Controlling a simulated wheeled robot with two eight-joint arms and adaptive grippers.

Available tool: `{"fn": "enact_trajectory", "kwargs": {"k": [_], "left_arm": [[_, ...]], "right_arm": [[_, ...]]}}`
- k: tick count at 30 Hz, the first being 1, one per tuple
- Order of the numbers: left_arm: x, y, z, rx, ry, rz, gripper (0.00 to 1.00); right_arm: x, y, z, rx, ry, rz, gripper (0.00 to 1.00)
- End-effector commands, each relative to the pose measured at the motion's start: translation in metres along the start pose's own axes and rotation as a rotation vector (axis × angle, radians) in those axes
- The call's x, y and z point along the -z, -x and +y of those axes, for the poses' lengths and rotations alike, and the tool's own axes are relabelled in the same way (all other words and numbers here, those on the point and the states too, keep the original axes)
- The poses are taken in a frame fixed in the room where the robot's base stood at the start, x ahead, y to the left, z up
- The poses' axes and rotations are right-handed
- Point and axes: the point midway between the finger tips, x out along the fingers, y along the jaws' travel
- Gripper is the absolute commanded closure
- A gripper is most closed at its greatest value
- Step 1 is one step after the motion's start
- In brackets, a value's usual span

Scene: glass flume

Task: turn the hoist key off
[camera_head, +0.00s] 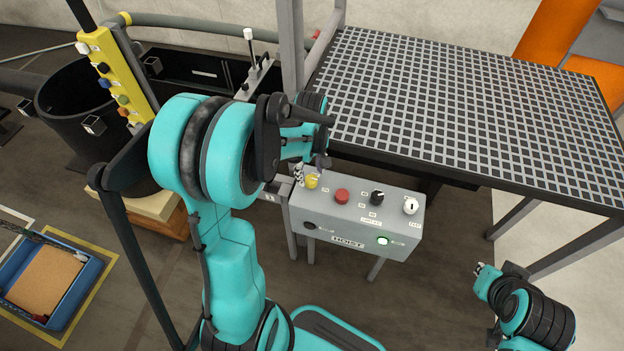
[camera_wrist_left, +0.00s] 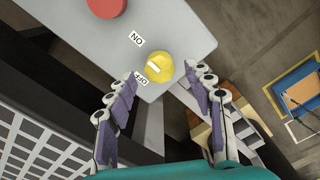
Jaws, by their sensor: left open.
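The yellow hoist key (camera_head: 312,182) is a round knob on top of the grey hoist box (camera_head: 335,238), at its left end. In the left wrist view the key (camera_wrist_left: 163,66) has a white mark, with an ON label above left and an OFF label (camera_wrist_left: 140,79) at lower left. I cannot tell exactly which label the mark points to. My left gripper (camera_wrist_left: 163,84) is open, its fingers apart on either side just short of the key; contact cannot be told. My right gripper (camera_head: 484,271) is at lower right, away from the box, its jaws unclear.
A red button (camera_head: 342,196), a black knob (camera_head: 377,198) and a white-topped knob (camera_head: 410,206) share the box top. A green light (camera_head: 383,240) shows on its front. A dark grated platform (camera_head: 470,100) stands behind. A yellow pendant (camera_head: 115,75) stands at left.

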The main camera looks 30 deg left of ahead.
Motion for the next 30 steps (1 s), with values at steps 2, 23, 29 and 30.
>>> {"fn": "enact_trajectory", "kwargs": {"k": [2,23,29,30], "left_arm": [[0.0,-0.014,0.001,0.0,-0.001,0.0,0.47],[0.0,-0.025,0.0,-0.001,-0.002,0.0,0.96],[0.0,-0.025,0.0,-0.001,-0.013,0.001,0.96],[0.0,-0.025,0.0,-0.001,-0.021,0.001,0.96]], "right_arm": [[-0.004,-0.005,0.0,0.0,0.0,0.0,1.0],[-0.005,-0.008,0.0,0.0,0.0,0.0,1.0],[-0.005,-0.008,0.0,0.0,0.0,0.0,1.0],[-0.005,-0.008,0.0,0.0,0.0,0.0,1.0]]}}
